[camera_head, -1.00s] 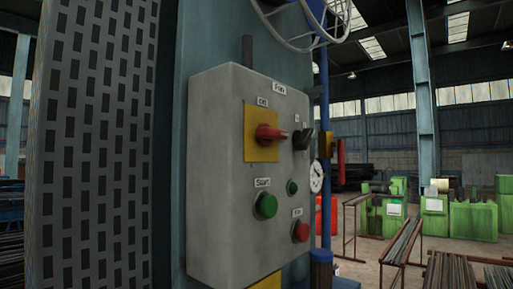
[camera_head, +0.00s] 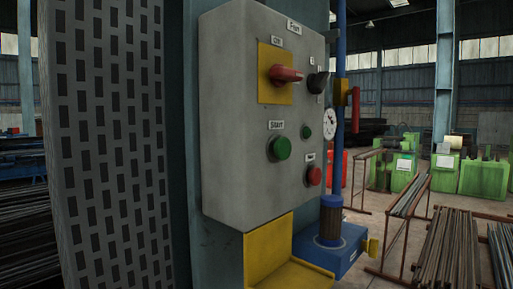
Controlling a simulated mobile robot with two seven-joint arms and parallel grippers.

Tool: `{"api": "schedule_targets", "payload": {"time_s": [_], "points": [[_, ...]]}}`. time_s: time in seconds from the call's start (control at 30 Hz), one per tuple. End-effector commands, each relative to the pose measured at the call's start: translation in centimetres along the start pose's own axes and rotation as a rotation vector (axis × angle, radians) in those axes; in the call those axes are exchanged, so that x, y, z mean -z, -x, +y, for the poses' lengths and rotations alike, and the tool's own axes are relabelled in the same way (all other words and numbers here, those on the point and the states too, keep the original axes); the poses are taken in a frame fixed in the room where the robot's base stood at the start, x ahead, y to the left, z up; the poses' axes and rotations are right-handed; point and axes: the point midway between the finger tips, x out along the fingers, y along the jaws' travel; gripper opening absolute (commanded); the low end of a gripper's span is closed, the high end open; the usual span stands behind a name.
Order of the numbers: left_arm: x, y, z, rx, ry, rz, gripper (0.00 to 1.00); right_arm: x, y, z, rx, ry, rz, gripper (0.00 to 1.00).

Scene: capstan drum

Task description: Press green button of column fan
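A grey control box (camera_head: 235,125) labelled as the fan is fixed to the column (camera_head: 185,140). Its large green button (camera_head: 281,148) sits low on the front face, under a "START" label. A smaller dark green button or lamp (camera_head: 306,132) is to its right. A red button (camera_head: 314,176) is at the lower right. A red rotary switch (camera_head: 287,75) on a yellow plate and a black selector knob (camera_head: 319,82) are above. Neither of my grippers is in view.
A perforated grey panel (camera_head: 108,140) stands at the left. A yellow bracket (camera_head: 268,250) and a blue base with a pipe (camera_head: 331,220) are below the box. Bundles of metal bars (camera_head: 447,250) and green machines (camera_head: 395,165) stand to the right.

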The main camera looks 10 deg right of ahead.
Motion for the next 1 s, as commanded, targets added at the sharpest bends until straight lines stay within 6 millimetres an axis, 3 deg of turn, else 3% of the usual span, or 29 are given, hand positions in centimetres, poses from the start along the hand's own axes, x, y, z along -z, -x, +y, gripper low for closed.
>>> {"api": "schedule_targets", "payload": {"time_s": [0.03, 0.33, 1.0], "points": [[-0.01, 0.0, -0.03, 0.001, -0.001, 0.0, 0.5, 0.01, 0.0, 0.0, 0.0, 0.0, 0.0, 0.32], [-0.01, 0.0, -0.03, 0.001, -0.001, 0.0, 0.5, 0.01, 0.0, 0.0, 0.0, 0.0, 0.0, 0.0], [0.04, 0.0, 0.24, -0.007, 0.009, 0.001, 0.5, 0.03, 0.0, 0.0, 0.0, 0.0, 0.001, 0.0]]}}
